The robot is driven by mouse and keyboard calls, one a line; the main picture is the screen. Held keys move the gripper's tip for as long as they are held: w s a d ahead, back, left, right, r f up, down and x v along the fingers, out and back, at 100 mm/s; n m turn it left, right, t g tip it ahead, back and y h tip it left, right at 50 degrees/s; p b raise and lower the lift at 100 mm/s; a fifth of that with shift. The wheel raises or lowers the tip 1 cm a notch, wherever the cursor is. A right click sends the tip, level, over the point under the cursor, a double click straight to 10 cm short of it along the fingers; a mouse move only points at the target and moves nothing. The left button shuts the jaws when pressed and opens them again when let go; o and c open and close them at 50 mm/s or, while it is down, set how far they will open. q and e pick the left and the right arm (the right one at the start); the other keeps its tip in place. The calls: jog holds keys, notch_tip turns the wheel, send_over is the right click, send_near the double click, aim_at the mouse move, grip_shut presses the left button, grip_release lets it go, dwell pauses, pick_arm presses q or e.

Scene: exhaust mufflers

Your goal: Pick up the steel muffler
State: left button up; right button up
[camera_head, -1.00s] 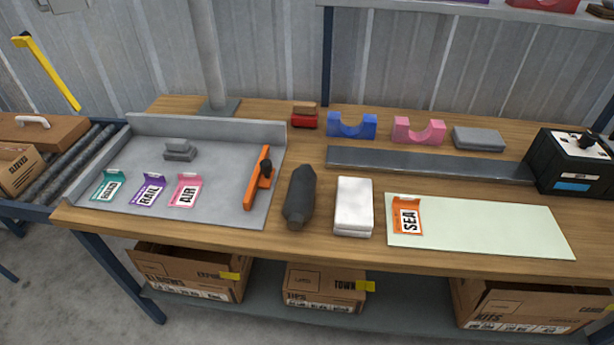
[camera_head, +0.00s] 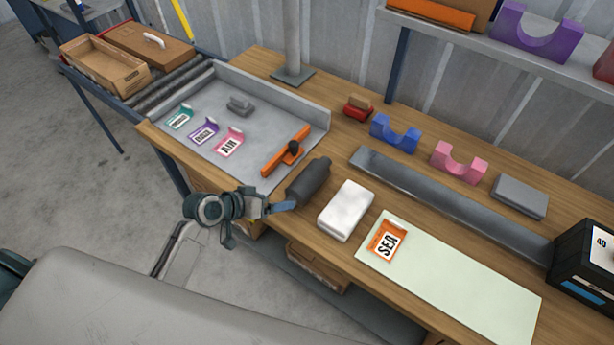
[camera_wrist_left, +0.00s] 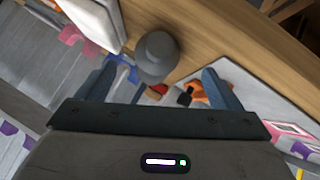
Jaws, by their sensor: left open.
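The steel muffler (camera_head: 308,182) is a dark grey cylinder with a narrower neck. It lies on the wooden bench between the grey tray and a white block. My left gripper (camera_head: 284,207) is open and empty at the bench's front edge, close to the near end of the muffler. In the left wrist view the muffler (camera_wrist_left: 157,58) shows end-on, between the two spread blue fingers of the left gripper (camera_wrist_left: 160,75). I cannot tell whether a finger touches it. My right gripper is not in view.
A white block (camera_head: 345,210) lies close to the right of the muffler. An orange clamp-like tool (camera_head: 286,151) sits on the grey tray (camera_head: 258,82) to its left. A pale mat (camera_head: 450,285) with an orange SEA card (camera_head: 387,240) lies further right.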

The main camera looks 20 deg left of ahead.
aim_at(296, 182)
pick_arm(q)
jog(key=shift+n+t+h, duration=0.3)
jog(key=shift+t+h, duration=0.2)
jog(key=shift+t, duration=0.1)
jog(key=w+d, duration=0.1)
jog(key=w, duration=0.1)
jog(key=w+d+p, duration=0.1)
jog(key=w, duration=0.1)
jog(key=w+p, duration=0.1)
jog(key=w, duration=0.2)
jog(key=shift+d+r, duration=0.15)
jog(key=shift+d, duration=0.25)
jog(key=shift+w+d+f, duration=0.1)
jog(key=shift+w+f, duration=0.05)
jog(key=shift+f, duration=0.05)
jog(key=shift+w+d+f+p, duration=0.2)
jog(key=shift+w+f+p, duration=0.1)
jog(key=shift+p, duration=0.1)
jog(key=p+x, duration=0.1)
jog(key=x, duration=0.2)
jog(key=shift+a+f, duration=0.15)
jog(key=shift+w+d+f+p, duration=0.35)
jog(key=shift+w+f, duration=0.05)
jog(key=shift+f, duration=0.05)
jog(key=shift+c, duration=0.5)
jog(key=c, duration=1.3)
